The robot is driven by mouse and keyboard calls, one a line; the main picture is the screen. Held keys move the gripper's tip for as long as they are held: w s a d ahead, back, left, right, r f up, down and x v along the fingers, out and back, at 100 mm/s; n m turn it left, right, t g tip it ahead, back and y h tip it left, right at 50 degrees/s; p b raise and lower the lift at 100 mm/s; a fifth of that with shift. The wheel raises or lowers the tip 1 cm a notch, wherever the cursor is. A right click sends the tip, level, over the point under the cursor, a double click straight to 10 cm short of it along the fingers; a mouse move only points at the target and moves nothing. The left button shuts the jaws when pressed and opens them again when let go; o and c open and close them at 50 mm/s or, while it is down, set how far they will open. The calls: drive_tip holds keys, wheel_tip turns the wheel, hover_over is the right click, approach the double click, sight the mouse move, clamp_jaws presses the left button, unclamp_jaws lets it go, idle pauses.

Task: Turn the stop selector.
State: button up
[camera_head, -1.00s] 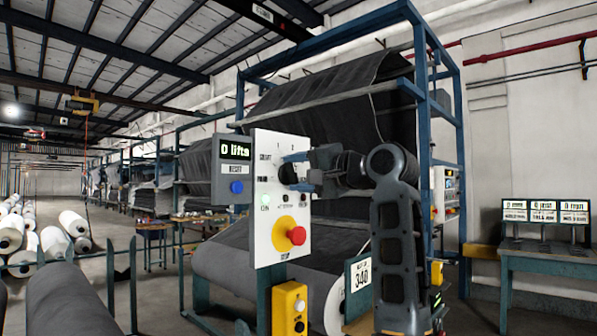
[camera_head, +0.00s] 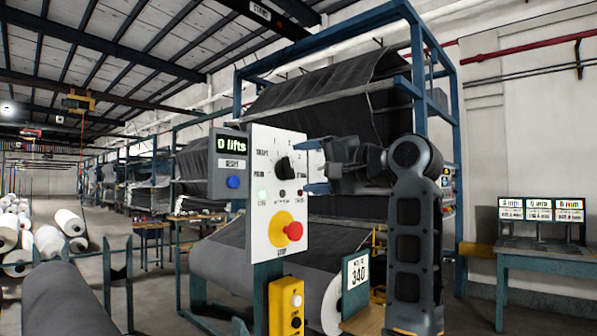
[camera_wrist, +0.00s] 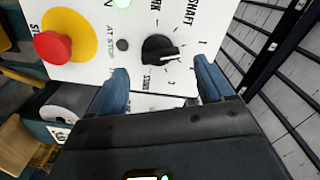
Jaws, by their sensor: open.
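The black selector knob (camera_head: 284,168) is on the upper half of a white control panel (camera_head: 262,215). It shows in full in the wrist view (camera_wrist: 160,50), with a pale pointer mark toward the right of that picture and printed numbers around it. My gripper (camera_head: 312,179) is to the right of the panel, fingers pointing at it, apart from the knob. In the wrist view its two blue fingers (camera_wrist: 161,76) are spread wide, with nothing between them, and the knob lies beyond the gap.
A red mushroom button (camera_head: 293,231) on a yellow disc is low on the panel, labelled STOP. A grey display box (camera_head: 229,165) reading "0 lifts", with a blue button (camera_head: 233,182), adjoins the panel's left. A yellow button box (camera_head: 286,308) stands below.

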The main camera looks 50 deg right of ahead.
drive_tip(key=s, duration=0.3)
drive_tip(key=shift+s, duration=0.3)
idle(0.3)
